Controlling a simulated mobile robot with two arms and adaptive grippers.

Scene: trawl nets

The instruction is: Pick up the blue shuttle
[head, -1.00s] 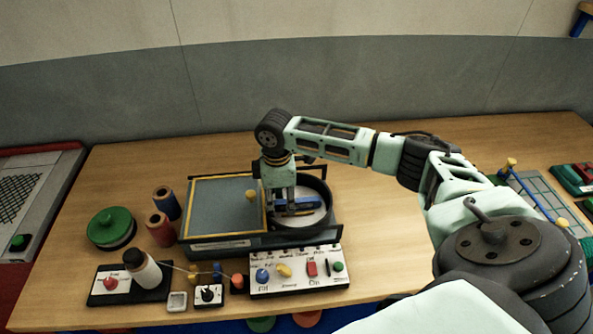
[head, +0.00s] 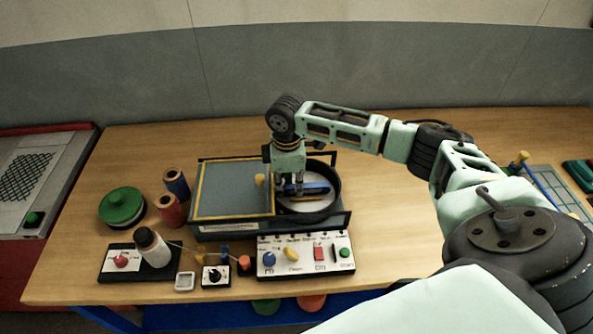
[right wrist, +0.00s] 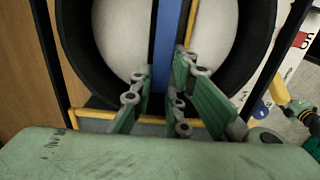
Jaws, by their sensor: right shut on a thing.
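The blue shuttle (head: 316,187) is a long, narrow blue bar at the round, black-rimmed, white-floored bowl (head: 337,180). My right gripper (head: 291,190) points down over the bowl's left part and is shut on the shuttle near its left end. In the right wrist view the shuttle (right wrist: 167,40) runs up the picture between the two green fingers of the gripper (right wrist: 164,98), with the bowl's white floor on both sides. The fingers hide part of the shuttle. I cannot tell whether it touches the floor. My left gripper is not in view.
A yellow-edged grey panel (head: 232,188) adjoins the bowl. A control box (head: 304,258) with coloured knobs stands in front. The table behind is clear.

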